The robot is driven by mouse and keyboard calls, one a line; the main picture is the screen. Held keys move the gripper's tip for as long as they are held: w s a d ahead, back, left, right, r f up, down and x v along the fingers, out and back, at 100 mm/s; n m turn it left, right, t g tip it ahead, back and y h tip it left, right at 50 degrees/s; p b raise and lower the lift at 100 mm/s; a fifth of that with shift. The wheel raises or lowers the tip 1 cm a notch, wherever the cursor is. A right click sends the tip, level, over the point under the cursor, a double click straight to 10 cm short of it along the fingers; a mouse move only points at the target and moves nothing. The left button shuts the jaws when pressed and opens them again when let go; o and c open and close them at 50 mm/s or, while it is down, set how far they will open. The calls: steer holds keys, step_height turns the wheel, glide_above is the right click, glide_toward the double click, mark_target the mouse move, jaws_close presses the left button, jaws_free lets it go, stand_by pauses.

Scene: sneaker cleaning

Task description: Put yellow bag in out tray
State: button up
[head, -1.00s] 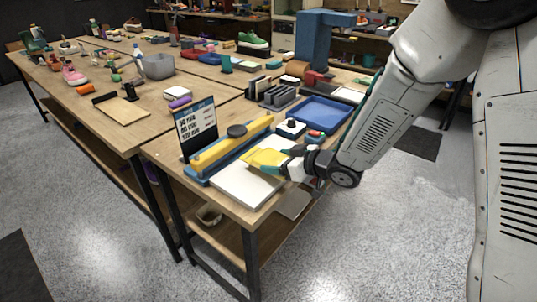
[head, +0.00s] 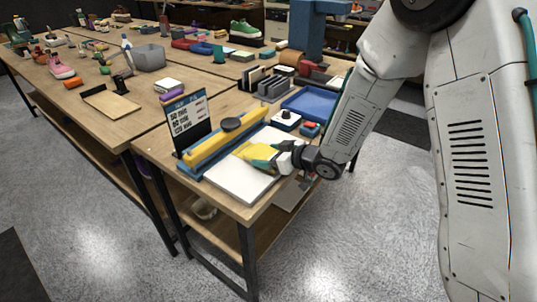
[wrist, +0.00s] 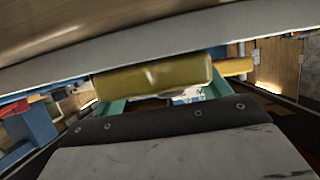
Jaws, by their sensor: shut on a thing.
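The yellow bag (head: 262,152) is over the back part of a white board at the table's front corner. My gripper (head: 266,160), with teal fingers, is shut on the bag from the right. In the wrist view the bag (wrist: 155,79) spans the gap between the teal fingers. I cannot tell whether the bag touches the white board. A blue tray (head: 318,106), possibly the out tray, lies behind and to the right of the bag; no label on it is readable.
A blue device with a long yellow bar (head: 205,150) stands left of the bag, with a dark text sign (head: 188,124) behind it. The white board (head: 235,180) is otherwise clear. A small white box with a black knob (head: 286,117) sits between the bag and the tray.

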steer(key=o, duration=1.1)
steer(key=shift+r, duration=0.1)
steer(key=shift+s+d+r, duration=0.15)
steer(key=shift+d+r, duration=0.05)
steer(key=shift+d, duration=0.05)
steer(key=v, duration=1.1)
steer(key=shift+s+d, duration=0.1)
steer(key=shift+s, duration=0.1)
steer(key=shift+w+d, duration=0.1)
